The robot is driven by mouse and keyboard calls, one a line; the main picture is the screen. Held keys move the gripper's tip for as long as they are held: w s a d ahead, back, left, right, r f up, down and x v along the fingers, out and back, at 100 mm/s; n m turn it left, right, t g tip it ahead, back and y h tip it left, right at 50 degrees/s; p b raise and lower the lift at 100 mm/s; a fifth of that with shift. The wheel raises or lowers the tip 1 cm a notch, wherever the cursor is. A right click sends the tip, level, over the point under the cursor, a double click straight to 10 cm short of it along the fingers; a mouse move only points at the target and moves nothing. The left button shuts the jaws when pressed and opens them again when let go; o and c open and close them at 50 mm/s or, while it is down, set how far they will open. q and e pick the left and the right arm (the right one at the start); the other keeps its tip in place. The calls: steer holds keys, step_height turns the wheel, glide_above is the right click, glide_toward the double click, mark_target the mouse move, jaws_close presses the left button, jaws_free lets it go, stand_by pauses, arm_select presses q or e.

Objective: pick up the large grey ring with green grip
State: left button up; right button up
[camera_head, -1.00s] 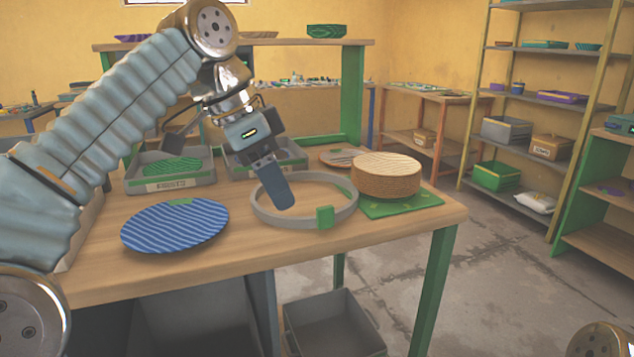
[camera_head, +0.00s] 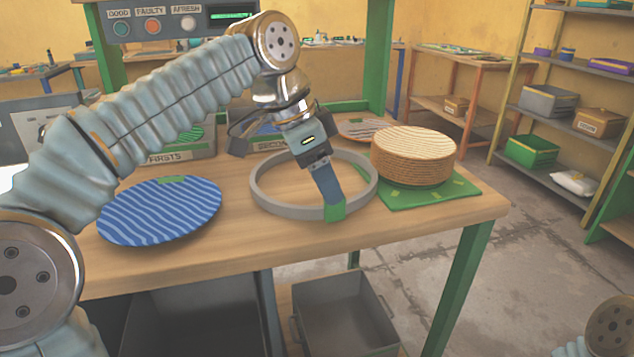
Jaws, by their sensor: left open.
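The large grey ring (camera_head: 279,207) lies on the wooden workbench (camera_head: 237,236). Its green grip (camera_head: 336,213) is on the near right side of the rim. My left gripper (camera_head: 333,203) points down at the green grip, its finger right in front of or over it. It is open; only one finger shows clearly, and I cannot tell whether it touches the grip. My right gripper is not in view.
A blue striped plate (camera_head: 160,212) lies left of the ring. A round woven stack (camera_head: 413,155) stands on a green mat (camera_head: 432,196) to the right, close to the ring. Labelled trays (camera_head: 180,148) stand behind. A grey bin (camera_head: 345,312) is below the bench.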

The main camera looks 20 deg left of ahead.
arm_select(q)
steer(key=x, duration=0.5)
steer(key=shift+s+d+f+b, duration=0.1)
steer(key=shift+b, duration=0.2)
jaws_close()
